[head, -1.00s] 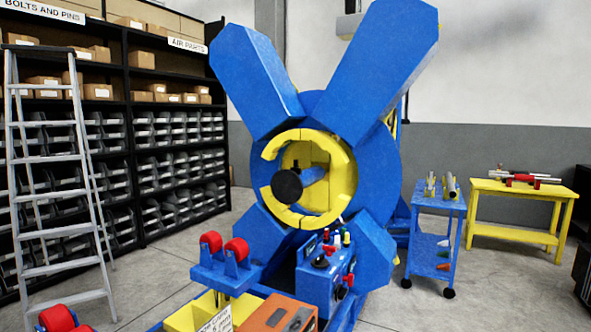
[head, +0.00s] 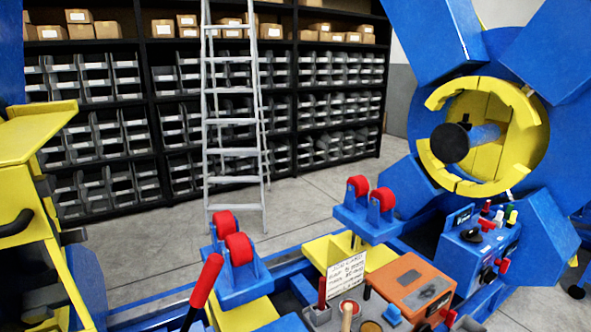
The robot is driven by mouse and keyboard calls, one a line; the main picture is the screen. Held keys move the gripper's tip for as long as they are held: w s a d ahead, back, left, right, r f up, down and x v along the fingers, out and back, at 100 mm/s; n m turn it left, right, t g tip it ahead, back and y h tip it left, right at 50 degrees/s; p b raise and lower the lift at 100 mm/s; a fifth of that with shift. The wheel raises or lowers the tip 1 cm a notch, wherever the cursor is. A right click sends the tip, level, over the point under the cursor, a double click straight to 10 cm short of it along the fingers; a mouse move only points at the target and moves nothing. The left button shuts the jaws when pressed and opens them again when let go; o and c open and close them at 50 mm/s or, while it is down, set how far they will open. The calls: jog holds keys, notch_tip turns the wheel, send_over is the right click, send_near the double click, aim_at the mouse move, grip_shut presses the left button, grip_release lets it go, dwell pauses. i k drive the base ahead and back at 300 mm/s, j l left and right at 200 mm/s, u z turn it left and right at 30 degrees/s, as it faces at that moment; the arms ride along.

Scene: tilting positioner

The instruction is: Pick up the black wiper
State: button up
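I cannot make out the black wiper for certain in the head view. A grey tray (head: 322,320) at the bottom centre holds small items, among them a wooden handle (head: 347,318) and a red-and-dark handle (head: 322,293). These are too small and cut off to tell whether one belongs to a wiper. My gripper is not in view.
An orange box (head: 408,283) and a lettered sign (head: 346,278) are beside the tray. Red rollers (head: 238,249) sit on blue stands. The blue positioner (head: 572,100) with its yellow ring fills the right. A ladder (head: 233,120) leans near shelves. Yellow equipment (head: 35,160) stands left.

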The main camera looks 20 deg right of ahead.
aim_at(467, 116)
jog(key=i+l+u, duration=0.1)
jog(key=l, duration=0.35)
jog(key=i+l+u, duration=0.15)
jog(key=l, duration=0.35)
jog(key=i+l+u, duration=0.1)
jog(key=l, duration=0.4)
jog(key=i+l+u, duration=0.1)
jog(key=l, duration=0.4)
jog(key=i+l+u, duration=0.15)
jog(key=l, duration=0.4)
